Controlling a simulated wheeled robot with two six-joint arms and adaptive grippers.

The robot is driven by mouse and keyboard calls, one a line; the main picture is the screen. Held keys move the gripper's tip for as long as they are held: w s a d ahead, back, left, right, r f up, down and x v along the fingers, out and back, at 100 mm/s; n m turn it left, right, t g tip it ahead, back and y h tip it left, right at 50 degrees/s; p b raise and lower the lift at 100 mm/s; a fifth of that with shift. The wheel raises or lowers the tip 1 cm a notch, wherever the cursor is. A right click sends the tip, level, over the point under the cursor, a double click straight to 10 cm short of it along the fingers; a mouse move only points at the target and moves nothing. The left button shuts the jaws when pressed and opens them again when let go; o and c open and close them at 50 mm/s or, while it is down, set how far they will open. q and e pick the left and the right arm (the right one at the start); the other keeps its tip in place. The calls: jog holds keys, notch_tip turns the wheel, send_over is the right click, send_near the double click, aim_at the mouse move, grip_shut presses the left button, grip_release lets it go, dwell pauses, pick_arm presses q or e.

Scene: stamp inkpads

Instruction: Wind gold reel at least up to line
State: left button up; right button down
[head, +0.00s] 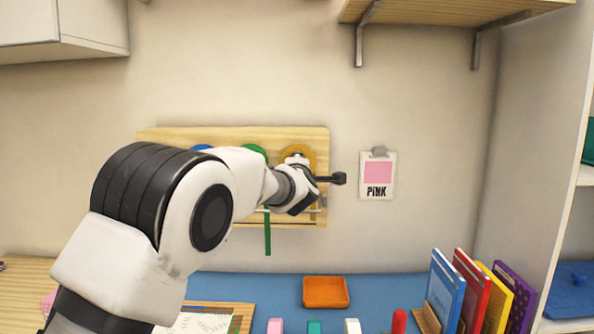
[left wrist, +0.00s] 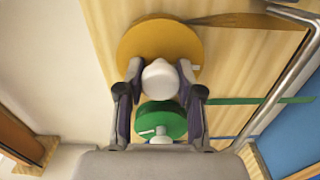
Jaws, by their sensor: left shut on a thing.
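The gold reel (head: 299,152) is the rightmost reel on a wooden board (head: 170,134) on the wall. It shows as a gold disc (left wrist: 135,42) in the left wrist view, with a gold ribbon (left wrist: 240,19) running off to the right. My left gripper (left wrist: 160,84) is shut on a white knob (left wrist: 160,76) in front of the disc's lower part. In the head view my left arm and wrist hide much of the board and most of the gold ribbon. I cannot make out a line there. My right gripper is not in view.
A green reel (head: 254,152) and a blue reel (head: 203,148) sit left of the gold one. A green ribbon (head: 267,236) hangs below. A metal rail (left wrist: 272,105) crosses in front of the ribbons. A PINK card (head: 377,188) hangs to the right; an orange tray (head: 326,292) lies below.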

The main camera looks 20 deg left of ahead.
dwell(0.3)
pick_arm(q)
jog(key=o, duration=1.2)
jog(key=v, duration=1.2)
